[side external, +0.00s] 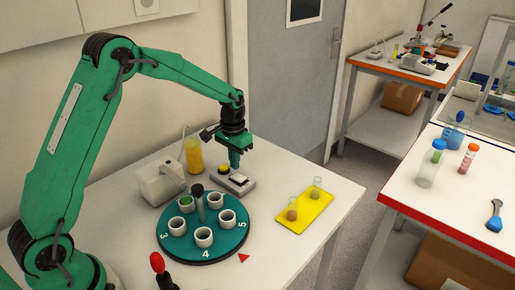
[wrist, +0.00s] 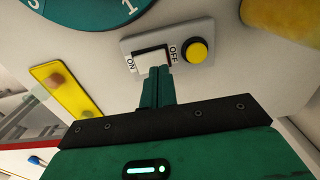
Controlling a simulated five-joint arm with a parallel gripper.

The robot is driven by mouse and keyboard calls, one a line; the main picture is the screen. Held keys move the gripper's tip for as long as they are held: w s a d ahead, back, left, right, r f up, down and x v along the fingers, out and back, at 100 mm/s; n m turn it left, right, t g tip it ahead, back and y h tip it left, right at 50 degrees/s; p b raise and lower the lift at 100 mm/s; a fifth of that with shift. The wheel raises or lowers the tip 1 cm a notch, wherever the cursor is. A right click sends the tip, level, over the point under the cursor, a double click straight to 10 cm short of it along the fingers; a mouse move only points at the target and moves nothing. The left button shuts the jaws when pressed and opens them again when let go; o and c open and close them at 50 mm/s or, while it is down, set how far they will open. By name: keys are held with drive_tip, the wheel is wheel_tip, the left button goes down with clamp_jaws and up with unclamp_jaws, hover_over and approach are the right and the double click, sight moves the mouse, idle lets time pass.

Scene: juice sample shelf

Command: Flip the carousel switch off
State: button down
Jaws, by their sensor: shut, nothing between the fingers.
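The switch box (wrist: 128,46) is a small grey unit with a white rocker (wrist: 150,58) between the labels ON and OFF, and a round yellow button (wrist: 194,50) beside OFF. It also shows in the side view (side external: 242,186), on the table behind the carousel (side external: 178,246), a teal numbered disc holding several white cups. My gripper (wrist: 160,70) is shut and empty, its fingertips at the rocker's edge near the OFF end. In the side view my gripper (side external: 235,166) points down just over the box. I cannot tell whether the fingertips touch the rocker or which way it is tipped.
A yellow tray (side external: 318,208) with two small beakers lies right of the box. A yellow-filled container (side external: 194,155) and a whitish device (side external: 158,184) stand behind and to the left. A red-topped black handle (side external: 160,268) rises in front. Table is clear around the tray.

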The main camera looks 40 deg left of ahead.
sight(235, 175)
drive_tip(key=shift+r, duration=2.1)
drive_tip(key=s+d+r+t, duration=0.3)
drive_tip(key=s+r, duration=1)
drive_tip(key=s+d+t, duration=0.1)
drive_tip(key=s+t, duration=0.1)
drive_tip(key=s, duration=1.3)
drive_tip(key=shift+s+d+r+t, duration=0.2)
drive_tip(key=shift+d+r+t, duration=0.1)
drive_tip(key=shift+r, duration=0.15)
